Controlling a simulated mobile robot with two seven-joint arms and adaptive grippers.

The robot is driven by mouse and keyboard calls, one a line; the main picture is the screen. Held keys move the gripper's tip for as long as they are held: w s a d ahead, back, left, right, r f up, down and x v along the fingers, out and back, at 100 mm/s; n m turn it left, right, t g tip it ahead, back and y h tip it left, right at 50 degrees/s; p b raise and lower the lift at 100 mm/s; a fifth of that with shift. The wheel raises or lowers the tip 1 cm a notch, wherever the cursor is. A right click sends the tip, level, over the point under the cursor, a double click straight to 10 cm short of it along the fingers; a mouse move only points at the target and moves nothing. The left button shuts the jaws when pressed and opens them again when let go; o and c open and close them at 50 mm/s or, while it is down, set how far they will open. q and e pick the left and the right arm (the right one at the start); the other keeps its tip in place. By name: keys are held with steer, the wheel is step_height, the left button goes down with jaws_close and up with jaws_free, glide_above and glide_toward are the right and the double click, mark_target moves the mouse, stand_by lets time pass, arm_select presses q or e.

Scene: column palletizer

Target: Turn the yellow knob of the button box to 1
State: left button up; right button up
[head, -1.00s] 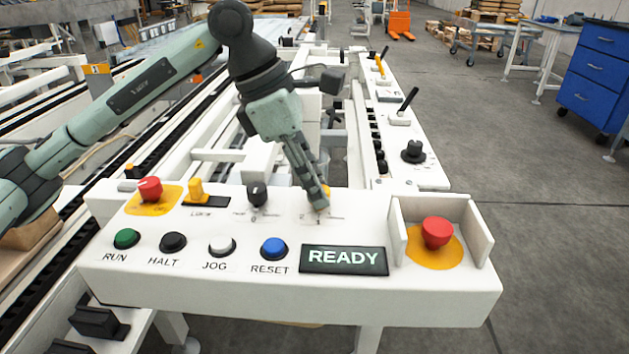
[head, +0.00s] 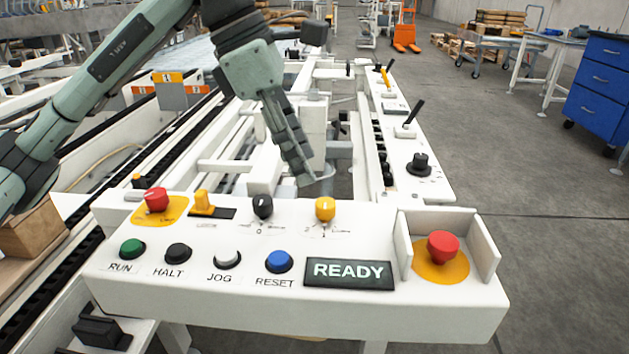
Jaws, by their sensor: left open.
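The yellow knob (head: 325,209) stands on the top of the white button box (head: 200,290), right of the black knob (head: 263,206) and above the READY display (head: 348,273). Small printed marks surround its base, but they are too small to read, so I cannot tell its setting for sure. My left gripper (head: 306,183) hangs behind and slightly left of the yellow knob, raised and apart from it. It is open and empty; one finger largely covers the other from this side. My right gripper is not in view.
Red stop buttons stand at the left (head: 157,199) and, between white guards, at the right (head: 443,247). A yellow lever switch (head: 203,203) and a front row of push buttons share the box. A side panel (head: 425,185) with levers runs back at right.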

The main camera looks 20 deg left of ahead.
arm_select(q)
steer(key=shift+v, duration=2.25)
